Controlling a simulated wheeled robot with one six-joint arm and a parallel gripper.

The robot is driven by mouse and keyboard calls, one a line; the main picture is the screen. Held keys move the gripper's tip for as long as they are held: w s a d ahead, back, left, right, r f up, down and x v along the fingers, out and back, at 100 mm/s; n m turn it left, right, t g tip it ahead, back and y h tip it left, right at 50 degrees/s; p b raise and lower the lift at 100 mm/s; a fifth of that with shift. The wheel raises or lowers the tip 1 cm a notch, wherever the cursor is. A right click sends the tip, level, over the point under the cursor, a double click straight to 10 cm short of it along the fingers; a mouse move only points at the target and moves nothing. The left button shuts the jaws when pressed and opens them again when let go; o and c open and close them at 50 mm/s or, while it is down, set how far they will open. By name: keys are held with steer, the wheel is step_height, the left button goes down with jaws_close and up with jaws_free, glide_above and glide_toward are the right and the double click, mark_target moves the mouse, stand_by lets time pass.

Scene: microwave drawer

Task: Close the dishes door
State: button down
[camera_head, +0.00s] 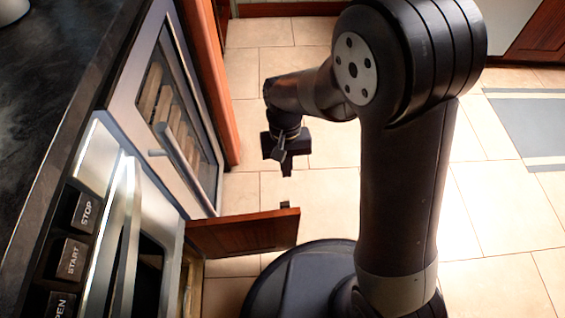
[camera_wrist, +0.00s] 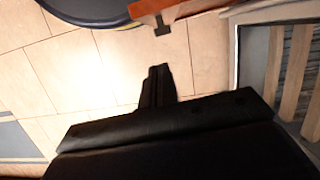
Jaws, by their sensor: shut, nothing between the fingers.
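A wooden door (camera_head: 245,232) stands open below the microwave, jutting out from the cabinet front over the floor. It is the only door seen standing open, and I take it as the dishes door. A small dark handle (camera_head: 286,205) sits near its free end. In the wrist view the door's edge (camera_wrist: 152,8) shows at the top, with the handle (camera_wrist: 163,25) below it. My gripper (camera_head: 287,172) is shut and empty, pointing down. It is beyond the door's free end in the head view, apart from it. Its closed fingers (camera_wrist: 158,72) show in the wrist view.
A microwave (camera_head: 125,235) with STOP and START buttons is at the lower left, under a dark countertop (camera_head: 45,60). Beside it is a glass-fronted cabinet (camera_head: 180,120) with wooden slats. The tiled floor (camera_head: 500,220) is clear on the right, with a grey mat (camera_head: 530,125).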

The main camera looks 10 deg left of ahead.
mark_target(289, 204)
steer(key=shift+s+d+f+b, duration=0.3)
steer(key=shift+s+f+b, duration=0.3)
steer(key=shift+s+f, duration=0.3)
steer(key=shift+s+d+f+b, duration=0.3)
steer(key=shift+s+f+b, duration=0.25)
steer(key=shift+s+f, duration=0.35)
steer(key=shift+s+d+f+b, duration=0.3)
steer(key=shift+s+f+b, duration=0.4)
steer(key=shift+f, duration=0.35)
steer(key=shift+s, duration=0.15)
